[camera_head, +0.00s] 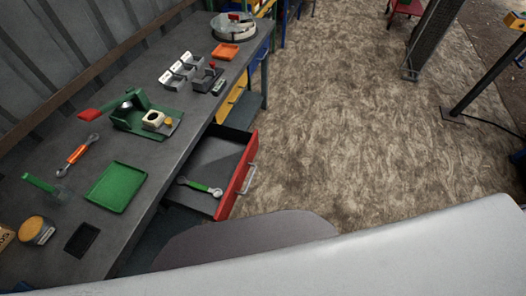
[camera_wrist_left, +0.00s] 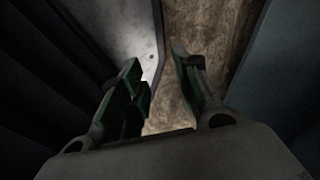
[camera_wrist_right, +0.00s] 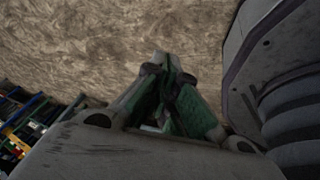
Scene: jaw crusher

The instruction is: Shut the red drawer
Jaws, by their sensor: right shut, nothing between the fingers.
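The red drawer (camera_head: 238,176) is pulled out from under the grey workbench, its red front and pale handle (camera_head: 249,180) facing the open floor on the right. A wrench with a green grip (camera_head: 201,187) lies inside it. Neither gripper shows in the head view. In the left wrist view my left gripper (camera_wrist_left: 160,80) is open, with a clear gap between its green-padded fingers and nothing in it. In the right wrist view my right gripper (camera_wrist_right: 163,62) is shut and empty above the floor. The drawer is not recognisable in either wrist view.
The workbench (camera_head: 60,165) holds a green tray (camera_head: 116,187), an orange-handled wrench (camera_head: 84,149), a green jaw crusher (camera_head: 137,112) and small containers. A yellow drawer (camera_head: 230,103) and a blue drawer (camera_head: 258,60) sit farther along it. The brown floor (camera_head: 360,130) beside the red drawer is clear.

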